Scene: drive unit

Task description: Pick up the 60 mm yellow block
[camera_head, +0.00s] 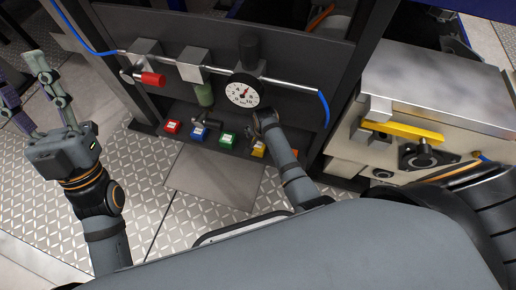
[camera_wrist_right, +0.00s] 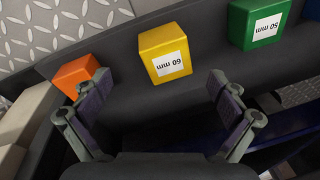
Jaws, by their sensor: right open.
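The yellow block (camera_wrist_right: 164,54) with a white "60 mm" label sits on a dark shelf, upside down in the right wrist view. In the head view the yellow block (camera_head: 258,150) is partly hidden by my right gripper (camera_head: 264,122). In the right wrist view my right gripper (camera_wrist_right: 160,92) is open and empty, its two fingers apart, with the yellow block beyond and between the fingertips. My left gripper (camera_head: 46,88) is at the left of the head view, over the floor, its fingers spread and empty.
A green "50 mm" block (camera_wrist_right: 258,22) and an orange block (camera_wrist_right: 76,74) flank the yellow one. A dial gauge (camera_head: 243,91) and a horizontal pipe are above.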

